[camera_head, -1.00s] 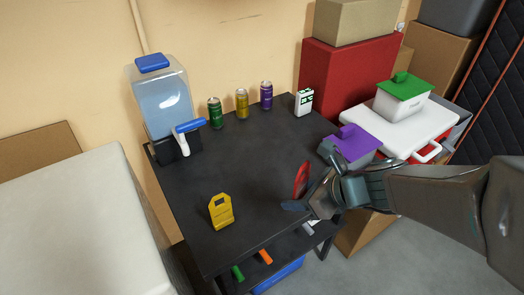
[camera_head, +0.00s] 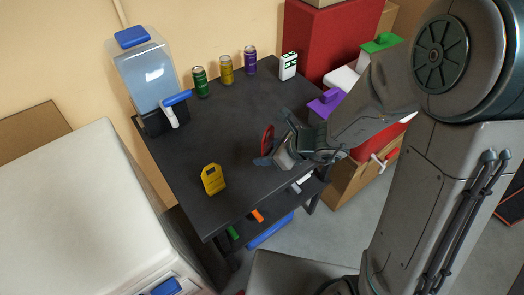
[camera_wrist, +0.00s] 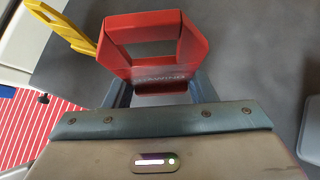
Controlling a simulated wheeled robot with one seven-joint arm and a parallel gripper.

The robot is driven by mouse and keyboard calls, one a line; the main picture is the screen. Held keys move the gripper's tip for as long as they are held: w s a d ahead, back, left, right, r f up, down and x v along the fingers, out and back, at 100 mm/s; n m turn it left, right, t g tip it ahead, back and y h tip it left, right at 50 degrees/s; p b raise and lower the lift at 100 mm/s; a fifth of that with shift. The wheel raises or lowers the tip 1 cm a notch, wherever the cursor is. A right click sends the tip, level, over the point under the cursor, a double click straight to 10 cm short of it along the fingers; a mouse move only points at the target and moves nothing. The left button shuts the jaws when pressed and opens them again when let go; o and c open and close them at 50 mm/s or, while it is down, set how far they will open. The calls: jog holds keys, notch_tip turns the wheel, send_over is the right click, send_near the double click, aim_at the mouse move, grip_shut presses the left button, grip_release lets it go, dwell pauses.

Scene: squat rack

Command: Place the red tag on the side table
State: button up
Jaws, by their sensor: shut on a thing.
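The red tag (camera_wrist: 153,58) is in the jaws of my gripper in the wrist view, with its handle opening facing away from the palm. In the head view the red tag (camera_head: 267,139) is seen nearly edge-on. My gripper (camera_head: 268,158) is shut on it, over the right part of the dark side table (camera_head: 225,130). I cannot tell whether the tag touches the tabletop. A yellow tag (camera_head: 213,179) stands near the table's front left edge and shows in the wrist view (camera_wrist: 62,25).
A water dispenser (camera_head: 145,75) stands at the table's back left. Green (camera_head: 200,82), yellow (camera_head: 226,70) and purple (camera_head: 250,60) cans and a white-green box (camera_head: 289,66) line the back. The tabletop middle is clear. A white cabinet (camera_head: 75,215) stands left. A purple-lidded bin (camera_head: 325,103) is right.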

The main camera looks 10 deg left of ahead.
jog(key=w+a+f, duration=0.2)
jog(key=w, duration=0.1)
jog(key=shift+a+f, duration=0.15)
jog(key=shift+f, duration=0.05)
jog(key=shift+f+b, duration=0.55)
jog(key=shift+f, duration=1.4)
jog(key=shift+f+b, duration=0.2)
jog(key=shift+b, duration=0.1)
jog(key=o, duration=0.9)
jog(key=shift+r, duration=0.1)
